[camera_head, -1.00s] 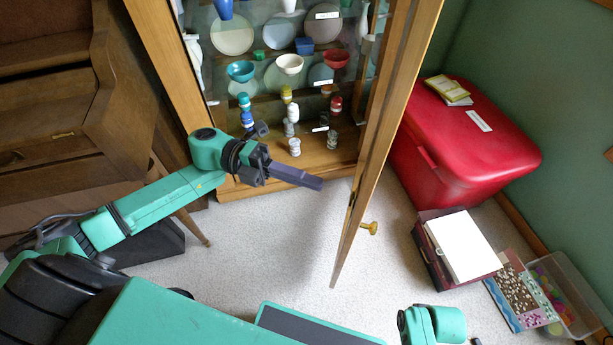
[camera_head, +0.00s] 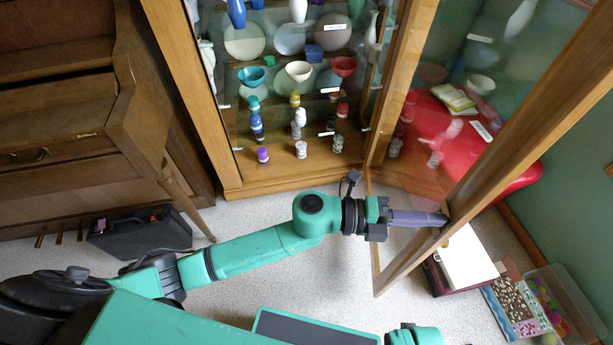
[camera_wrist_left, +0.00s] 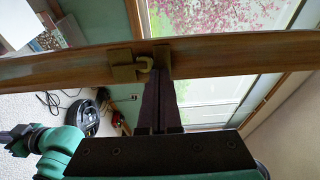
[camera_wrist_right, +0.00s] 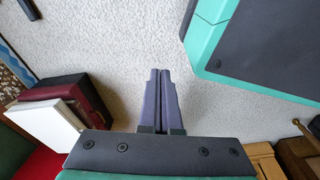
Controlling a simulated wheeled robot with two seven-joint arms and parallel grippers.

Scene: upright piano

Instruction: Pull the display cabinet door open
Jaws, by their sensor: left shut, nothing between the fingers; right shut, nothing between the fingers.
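The display cabinet (camera_head: 285,180) stands at the top centre of the head view. Its glass door, with a wooden frame (camera_head: 520,130), is swung wide open to the right. My left gripper (camera_head: 443,220) is shut and empty, its fingertips at the inner side of the door's free edge. In the left wrist view, the shut fingers (camera_wrist_left: 161,85) meet the wooden frame (camera_wrist_left: 230,60) beside a brass latch fitting (camera_wrist_left: 124,66). My right gripper (camera_wrist_right: 160,75) is shut and empty above the carpet in the right wrist view, away from the door.
A wooden piano (camera_head: 70,110) and black case (camera_head: 140,235) are left. Dishes fill the cabinet.

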